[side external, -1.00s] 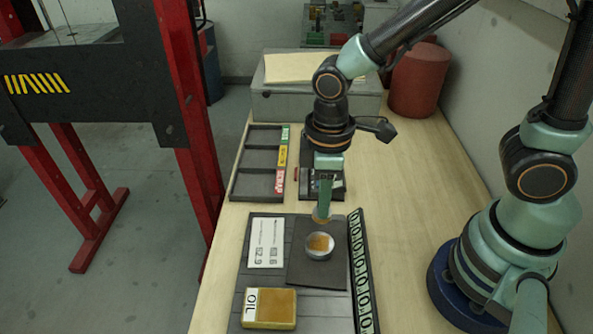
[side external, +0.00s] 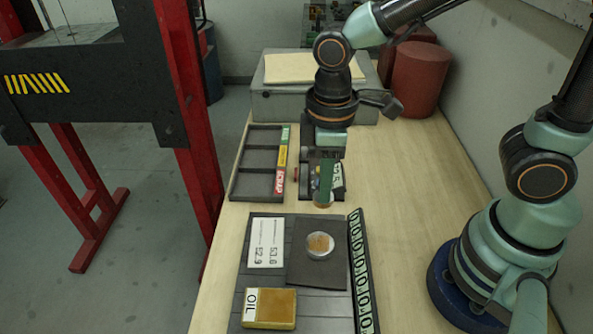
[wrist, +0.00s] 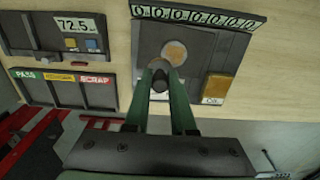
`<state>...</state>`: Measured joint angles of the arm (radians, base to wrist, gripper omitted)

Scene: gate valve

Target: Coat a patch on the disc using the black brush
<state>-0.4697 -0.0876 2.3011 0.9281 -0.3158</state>
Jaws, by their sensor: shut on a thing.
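A round silver disc (side external: 320,245) with a brown-orange patch on its top lies on a dark square pad (side external: 304,272). The disc also shows in the wrist view (wrist: 175,53). My gripper (side external: 323,199) is above the gap between the dark mat and the device behind it, apart from the disc. It is shut on a small dark thing, which I take to be the black brush (wrist: 160,80), seen between the green fingers in the wrist view. The brush's tip is too small to make out.
An OIL box (side external: 270,309) stands at the mat's front left. A white card (side external: 267,243) lies left of the pad, and a row of numbered marks (side external: 362,280) edges the mat's right. A tray labelled pass to scrap (side external: 262,160) and a display device (wrist: 70,35) are behind.

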